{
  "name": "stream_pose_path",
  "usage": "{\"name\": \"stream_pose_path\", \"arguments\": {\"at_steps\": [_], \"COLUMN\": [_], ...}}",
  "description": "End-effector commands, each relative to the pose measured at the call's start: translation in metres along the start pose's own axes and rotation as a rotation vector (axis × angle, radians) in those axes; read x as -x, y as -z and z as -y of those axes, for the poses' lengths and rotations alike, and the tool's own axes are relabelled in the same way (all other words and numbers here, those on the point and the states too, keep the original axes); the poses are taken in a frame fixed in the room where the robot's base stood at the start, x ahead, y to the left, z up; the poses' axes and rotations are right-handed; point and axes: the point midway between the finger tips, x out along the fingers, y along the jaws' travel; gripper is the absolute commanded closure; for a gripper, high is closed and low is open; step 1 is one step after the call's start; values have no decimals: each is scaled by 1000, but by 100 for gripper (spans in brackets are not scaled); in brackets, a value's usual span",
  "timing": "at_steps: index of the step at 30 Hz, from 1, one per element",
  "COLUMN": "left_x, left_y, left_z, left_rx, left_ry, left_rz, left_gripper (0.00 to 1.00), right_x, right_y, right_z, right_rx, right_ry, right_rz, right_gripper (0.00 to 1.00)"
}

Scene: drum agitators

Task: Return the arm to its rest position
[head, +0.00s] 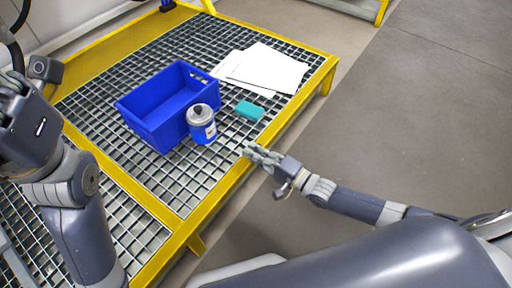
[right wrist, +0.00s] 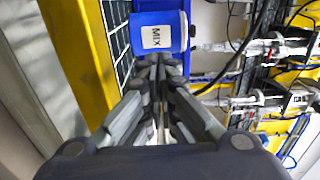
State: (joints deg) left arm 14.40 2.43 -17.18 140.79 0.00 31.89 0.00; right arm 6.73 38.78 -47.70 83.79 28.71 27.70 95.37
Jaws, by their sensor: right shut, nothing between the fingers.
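My right arm reaches in from the lower right in the head view. Its gripper (head: 254,151) is at the near right edge of the yellow-framed grating table (head: 212,197), to the right of and apart from a blue can with a grey lid (head: 203,132). In the right wrist view the fingers (right wrist: 155,78) are closed together and empty. Beyond them shows a blue container with a MIX label (right wrist: 158,37). My left arm stands at the left of the head view, and I cannot make out its fingers.
A blue open bin (head: 160,127) stands behind the can. A teal block (head: 250,111) and white sheets (head: 262,70) lie on the grating. The grey floor (head: 430,120) at the right is clear. Cables and equipment (right wrist: 270,60) show at the right in the right wrist view.

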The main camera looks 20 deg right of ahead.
Motion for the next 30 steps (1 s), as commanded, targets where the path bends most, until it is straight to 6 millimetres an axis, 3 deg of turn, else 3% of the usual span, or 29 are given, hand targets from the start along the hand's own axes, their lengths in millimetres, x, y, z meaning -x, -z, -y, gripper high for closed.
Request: {"name": "stream_pose_path", "arguments": {"at_steps": [9, 11, 14, 17, 18, 22, 27, 30], "left_x": [2, 2, 3, 6, 8, 15, 25, 31], "left_y": [-2, -3, -6, -10, -12, -15, -16, -15], "left_z": [1, 1, 2, 4, 5, 6, 8, 8], "left_rx": [2, 2, 4, 8, 10, 16, 24, 28], "left_ry": [4, 5, 12, 24, 29, 46, 71, 83], "left_rz": [11, 16, 35, 65, 79, 123, 183, 213], "left_gripper": [100, 100, 100, 100, 100, 100, 100, 100], "right_x": [6, 3, -5, -13, -14, -4, 37, 68], "right_y": [-2, -9, -33, -64, -76, -104, -120, -122], "right_z": [3, 13, 49, 111, 140, 237, 360, 417], "right_rx": [5, 21, 90, 213, 275, 488, 794, 963], "right_ry": [7, 30, 114, 258, 325, 537, 764, 843], "right_rz": [2, 7, 20, 12, -4, -112, -382, -572], "right_gripper": [100, 100, 100, 100, 100, 100, 100, 100]}}
